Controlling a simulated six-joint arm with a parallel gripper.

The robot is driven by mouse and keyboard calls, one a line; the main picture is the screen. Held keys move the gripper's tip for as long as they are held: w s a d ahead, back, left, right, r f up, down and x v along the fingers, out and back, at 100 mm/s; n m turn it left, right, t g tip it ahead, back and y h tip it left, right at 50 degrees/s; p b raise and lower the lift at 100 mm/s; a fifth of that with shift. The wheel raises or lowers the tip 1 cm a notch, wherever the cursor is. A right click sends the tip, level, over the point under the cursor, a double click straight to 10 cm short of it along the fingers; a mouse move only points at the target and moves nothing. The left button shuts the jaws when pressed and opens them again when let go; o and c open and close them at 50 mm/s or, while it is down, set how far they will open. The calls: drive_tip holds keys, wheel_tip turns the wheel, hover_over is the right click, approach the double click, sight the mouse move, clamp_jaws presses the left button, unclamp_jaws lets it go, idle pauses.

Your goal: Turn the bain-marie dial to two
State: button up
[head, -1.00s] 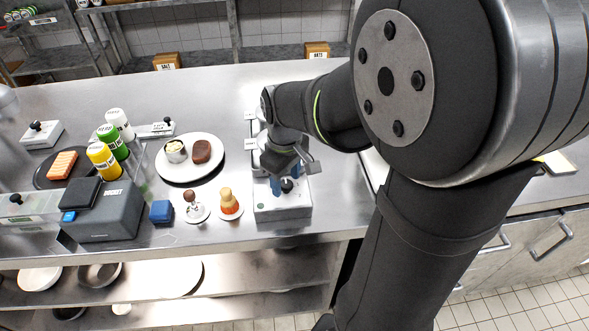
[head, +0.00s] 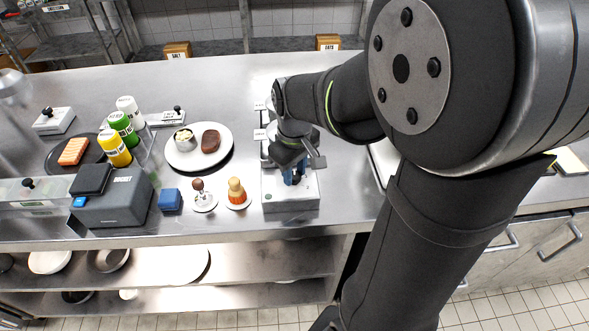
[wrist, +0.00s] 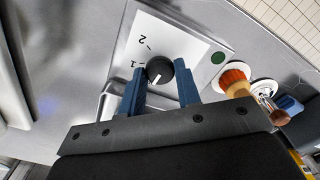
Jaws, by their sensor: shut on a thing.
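The bain-marie's control box (head: 291,205) stands near the counter's front edge in the head view. In the wrist view its white panel (wrist: 184,35) carries the marks 1 and 2 beside a round black dial (wrist: 160,69). The dial's white pointer line points down toward my gripper, away from both marks. My gripper (wrist: 160,78) is shut on the dial, one blue finger on each side. In the head view my gripper (head: 294,174) hides the dial.
Left of the box stand a tamper-like tool (head: 203,195), an orange-based brush (head: 237,194) and a blue block (head: 170,200). A green spot (wrist: 218,57) marks the panel.

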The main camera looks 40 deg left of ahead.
drive_tip(key=m, duration=0.6)
drive_tip(key=shift+m, duration=0.4)
drive_tip(key=m, duration=0.3)
drive_tip(key=shift+m, duration=0.4)
drive_tip(key=m, duration=0.3)
drive_tip(key=shift+m, duration=0.3)
drive_tip(key=m, duration=0.4)
drive_tip(key=shift+m, duration=2.4)
drive_tip(key=o, duration=1)
drive_tip(key=shift+c, duration=0.2)
